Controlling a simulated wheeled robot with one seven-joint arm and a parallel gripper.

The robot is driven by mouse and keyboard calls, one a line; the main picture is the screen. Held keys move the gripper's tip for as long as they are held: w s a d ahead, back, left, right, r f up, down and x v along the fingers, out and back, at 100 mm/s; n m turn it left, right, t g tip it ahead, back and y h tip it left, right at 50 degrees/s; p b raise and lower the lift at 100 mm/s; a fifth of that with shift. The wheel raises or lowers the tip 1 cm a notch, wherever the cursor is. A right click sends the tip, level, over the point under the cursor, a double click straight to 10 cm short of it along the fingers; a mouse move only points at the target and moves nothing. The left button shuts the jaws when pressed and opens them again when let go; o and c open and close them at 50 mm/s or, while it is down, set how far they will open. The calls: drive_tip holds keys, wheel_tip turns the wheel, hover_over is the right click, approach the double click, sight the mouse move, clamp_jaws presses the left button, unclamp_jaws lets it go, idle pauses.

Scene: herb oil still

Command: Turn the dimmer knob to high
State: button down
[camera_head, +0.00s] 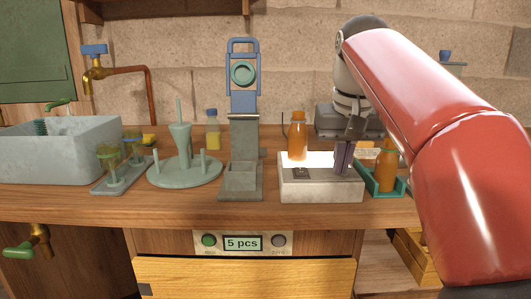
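A pale box with a brightly lit top (320,190) stands on the bench right of centre. A small dark patch shows on its top at the left. My gripper (343,172) points down over the right part of this box, its fingertips at or close to the top. The fingers look close together, but I cannot tell whether they are open or shut, or on what. No dimmer knob shows clearly; the fingers may hide it. An orange bottle (298,136) stands upright at the lit top.
A teal tray (374,189) with another orange bottle (387,166) is just right of the box. A blue-handled press (243,125), a green round stand (184,172) and a stone basin (63,150) stand leftward. A counter panel reading "5 pcs" (243,243) is below.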

drive_tip(key=shift+s+a, duration=0.1)
drive_tip(key=shift+a, duration=0.05)
drive_tip(key=shift+s+r, duration=0.1)
drive_tip(key=shift+s, duration=0.1)
drive_tip(key=v, duration=0.2)
drive_tip(key=w+v, duration=0.1)
drive_tip(key=v, duration=0.2)
drive_tip(key=shift+w+r, duration=0.1)
drive_tip(key=shift+r, duration=0.35)
